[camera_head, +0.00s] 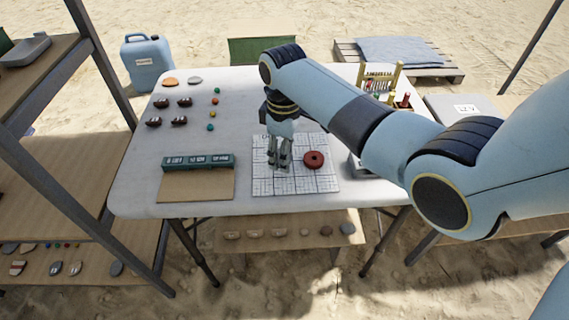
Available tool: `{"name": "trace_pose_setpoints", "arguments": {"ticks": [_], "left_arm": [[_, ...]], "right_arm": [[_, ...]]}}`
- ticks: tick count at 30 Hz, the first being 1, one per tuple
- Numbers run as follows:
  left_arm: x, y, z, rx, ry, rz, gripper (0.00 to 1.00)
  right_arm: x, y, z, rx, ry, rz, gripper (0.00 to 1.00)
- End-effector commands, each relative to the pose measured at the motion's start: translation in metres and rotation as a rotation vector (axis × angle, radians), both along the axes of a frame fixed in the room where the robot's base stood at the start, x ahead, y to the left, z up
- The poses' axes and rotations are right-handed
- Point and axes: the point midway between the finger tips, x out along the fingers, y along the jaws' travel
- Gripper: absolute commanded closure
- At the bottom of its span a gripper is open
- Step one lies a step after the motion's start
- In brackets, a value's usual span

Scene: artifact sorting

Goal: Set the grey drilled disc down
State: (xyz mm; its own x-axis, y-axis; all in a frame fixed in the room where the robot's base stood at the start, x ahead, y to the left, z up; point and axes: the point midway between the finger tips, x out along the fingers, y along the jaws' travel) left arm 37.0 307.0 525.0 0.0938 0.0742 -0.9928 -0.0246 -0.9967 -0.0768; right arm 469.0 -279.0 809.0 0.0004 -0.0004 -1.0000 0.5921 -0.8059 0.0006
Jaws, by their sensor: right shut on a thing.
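My right gripper (279,163) points down over the left half of a white gridded mat (262,187) on the table. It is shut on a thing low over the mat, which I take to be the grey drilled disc. The fingers hide most of it, and I cannot tell whether it touches the mat. A dark red disc with a hole (314,160) lies on the mat just right of the gripper. My left gripper is not in view.
A green labelled block row (198,162) stands on a brown board (190,187) left of the mat. Several dark stones and coloured beads lie at the table's far left. A yellow rack (381,77) stands behind my right arm. The table (145,190) has bare room at front left.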

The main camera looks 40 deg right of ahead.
Motion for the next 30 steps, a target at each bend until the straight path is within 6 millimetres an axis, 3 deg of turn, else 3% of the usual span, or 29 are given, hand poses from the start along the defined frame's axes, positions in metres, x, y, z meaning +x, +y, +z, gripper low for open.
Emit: {"name": "trace_pose_setpoints", "arguments": {"ticks": [6,18,19,21,24,30], "left_arm": [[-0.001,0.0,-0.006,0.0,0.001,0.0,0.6],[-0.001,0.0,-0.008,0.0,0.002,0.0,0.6],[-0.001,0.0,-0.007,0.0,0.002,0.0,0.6],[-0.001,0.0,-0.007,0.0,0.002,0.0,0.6],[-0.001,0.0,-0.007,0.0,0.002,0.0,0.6],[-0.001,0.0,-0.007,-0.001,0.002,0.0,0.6]], "right_arm": [[-0.001,0.0,-0.033,0.0,0.004,0.0,0.87],[-0.001,0.0,-0.038,0.0,0.002,0.0,0.87],[-0.001,-0.001,-0.038,0.0,0.002,0.0,0.53],[-0.001,-0.001,-0.038,0.0,0.002,0.0,0.43],[-0.001,-0.001,-0.038,0.0,0.001,0.0,0.32],[-0.001,-0.001,-0.037,-0.001,0.001,0.0,0.32]]}}
